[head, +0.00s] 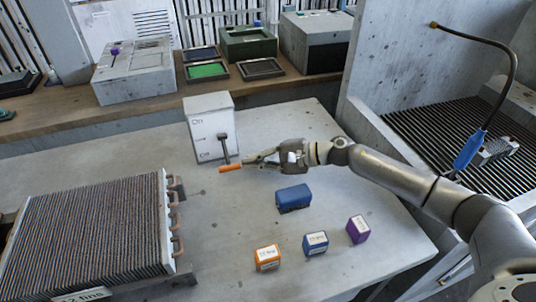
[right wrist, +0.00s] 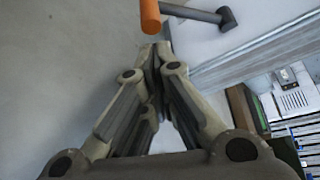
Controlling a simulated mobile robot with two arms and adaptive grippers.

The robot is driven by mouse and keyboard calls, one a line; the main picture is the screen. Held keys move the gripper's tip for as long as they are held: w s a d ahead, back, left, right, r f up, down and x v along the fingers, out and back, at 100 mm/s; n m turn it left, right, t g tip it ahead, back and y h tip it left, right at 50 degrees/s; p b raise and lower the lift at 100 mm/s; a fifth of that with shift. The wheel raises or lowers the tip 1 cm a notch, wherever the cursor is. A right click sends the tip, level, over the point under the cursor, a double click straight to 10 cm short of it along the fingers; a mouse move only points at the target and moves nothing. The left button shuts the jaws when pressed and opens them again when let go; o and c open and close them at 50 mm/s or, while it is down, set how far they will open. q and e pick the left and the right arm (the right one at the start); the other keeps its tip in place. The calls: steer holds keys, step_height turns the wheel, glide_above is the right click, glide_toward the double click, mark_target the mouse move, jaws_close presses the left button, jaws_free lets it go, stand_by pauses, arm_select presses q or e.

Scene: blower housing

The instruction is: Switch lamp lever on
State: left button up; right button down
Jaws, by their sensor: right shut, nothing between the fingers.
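The lever is a grey arm (head: 224,148) with an orange handle (head: 230,168), mounted on the front of a white box (head: 207,103). The arm points down and the handle is at its lower end, near the lower of two small labels on the box. My right gripper (head: 249,161) is shut and empty, just right of the orange handle. In the right wrist view the shut fingertips (right wrist: 156,50) are just below the orange handle (right wrist: 150,16); I cannot tell whether they touch it. The left gripper is not in view.
A blue block (head: 293,198) lies below my right gripper. Orange (head: 267,258), blue (head: 315,243) and purple (head: 358,229) boxes stand near the table's front. A finned radiator (head: 90,228) fills the left. A gooseneck with a blue end (head: 470,149) stands at right.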

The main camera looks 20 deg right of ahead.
steer(key=shift+w+a+f, duration=0.15)
steer(key=shift+w+a, duration=0.05)
steer(key=shift+a, duration=0.15)
steer(key=shift+s, duration=0.1)
steer(key=shift+s+r+m+p, duration=0.15)
steer(key=shift+r+m+p, duration=0.1)
steer(key=shift+m+p, duration=0.1)
steer(key=shift+r+g, duration=0.1)
steer(key=shift+g, duration=0.2)
steer(key=shift+s+r+m+g+h+p, duration=0.4)
steer(key=shift+r+m+p, duration=0.15)
steer(key=shift+r+p, duration=0.15)
steer(key=shift+s+r+m+g+p, duration=0.4)
steer(key=shift+r+m+g, duration=0.3)
steer(key=shift+m, duration=0.1)
steer(key=shift+s+r+m+g+h, duration=0.15)
steer(key=shift+r+m+g+h, duration=0.15)
steer(key=shift+r+m+g, duration=0.5)
steer(key=shift+r+m+g+b, duration=0.6)
steer(key=shift+r+m+g, duration=0.1)
steer(key=shift+r, duration=0.05)
steer(key=shift+r+m+g+b, duration=0.4)
steer(key=shift+r+m+g, duration=0.1)
steer(key=shift+r+g, duration=0.15)
